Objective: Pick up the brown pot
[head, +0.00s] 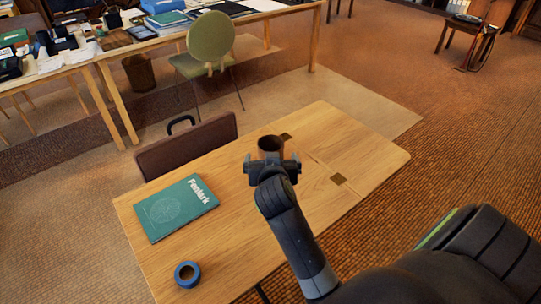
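The brown pot (270,146) stands on the wooden table, near its far edge, with its dark open top showing. My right gripper (272,162), on the arm from the lower right, is directly in front of the pot in the head view. Its fingers look spread wider than the pot, one towards each side. The gripper hides the lower part of the pot, so I cannot tell whether it touches. My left gripper is not in view.
On the wooden table (220,235) lie a green book (176,207) and a blue tape roll (187,274). A small dark square (338,178) is to the right. A brown case (187,146) with a black handle is at the far-left edge. The table's right end is mostly clear.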

